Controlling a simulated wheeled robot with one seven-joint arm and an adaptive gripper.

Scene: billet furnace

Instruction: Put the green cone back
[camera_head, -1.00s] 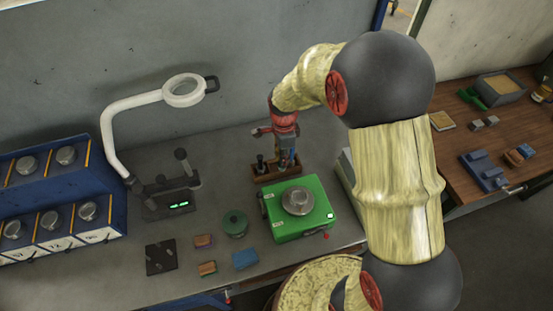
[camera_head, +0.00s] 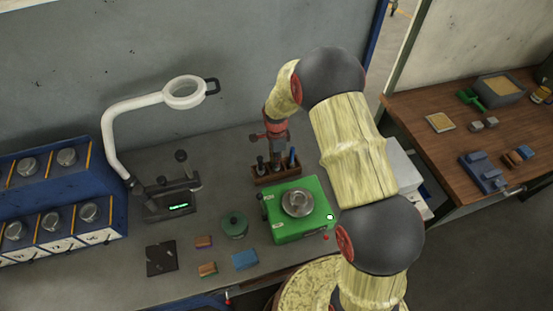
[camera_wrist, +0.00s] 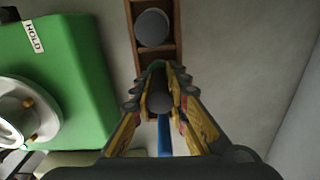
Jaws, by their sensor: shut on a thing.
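My gripper (camera_head: 275,140) points down over the wooden rack (camera_head: 264,179), which stands behind the green box. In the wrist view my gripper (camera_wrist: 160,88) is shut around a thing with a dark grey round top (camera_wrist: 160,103). A bit of green (camera_wrist: 157,66) shows at the fingertips, so this seems to be the green cone, mostly hidden by the fingers. It is over or in the rack's middle; I cannot tell if it is seated. A dark piece (camera_head: 260,165) stands in the rack's left part and a blue piece (camera_head: 292,157) in its right part.
The green box (camera_head: 297,226) with a round metal top stands just in front of the rack. Bare bench lies left of the rack.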

